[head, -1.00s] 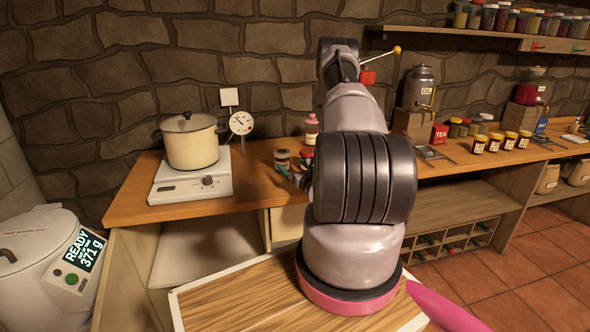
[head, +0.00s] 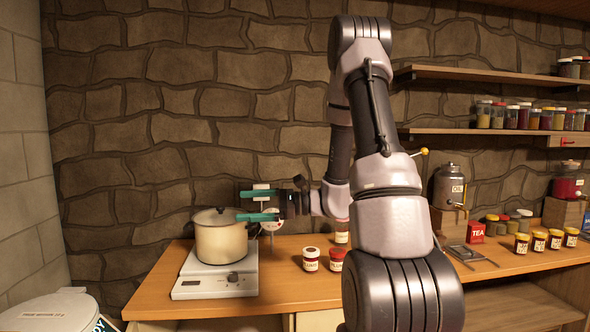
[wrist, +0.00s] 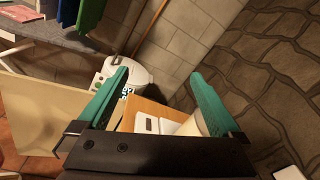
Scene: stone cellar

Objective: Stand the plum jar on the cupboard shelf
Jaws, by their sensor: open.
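My gripper (head: 240,206) is open, with green fingers pointing left, raised above the counter beside the pot's lid. In the wrist view nothing sits between its fingertips (wrist: 158,77). The cupboard shelf cannot be made out; a pale panel (wrist: 30,112) shows at left in the wrist view.
A cream pot (head: 221,243) stands on a white scale-like base (head: 215,275) left of the jars. An oil dispenser (head: 449,187), a red tea tin (head: 477,232) and several jars (head: 539,240) stand at right. Wall shelves (head: 485,131) are higher up.

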